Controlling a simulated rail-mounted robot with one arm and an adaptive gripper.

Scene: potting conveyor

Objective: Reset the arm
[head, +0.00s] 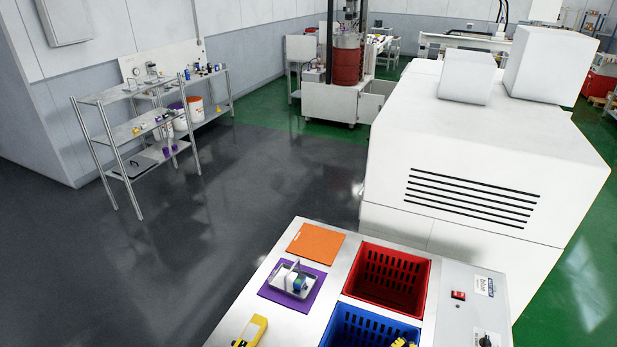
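My arm and my gripper do not show in the head view. The head view looks over a light worktable (325,245) at the bottom. On it lie an orange mat (316,243) and a purple mat (271,294). A small grey tray (282,276) with a blue and green item in it sits on the purple mat. A red crate (427,290) and a blue crate (330,325) are set into the table on the right. Something yellow shows in the blue crate, cut off by the frame edge.
A yellow device (252,330) lies at the table's front left. A control panel (466,300) is at its right. A large white machine (480,160) stands behind. A metal shelf (118,136) stands at the left wall. The dark floor (240,200) between is clear.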

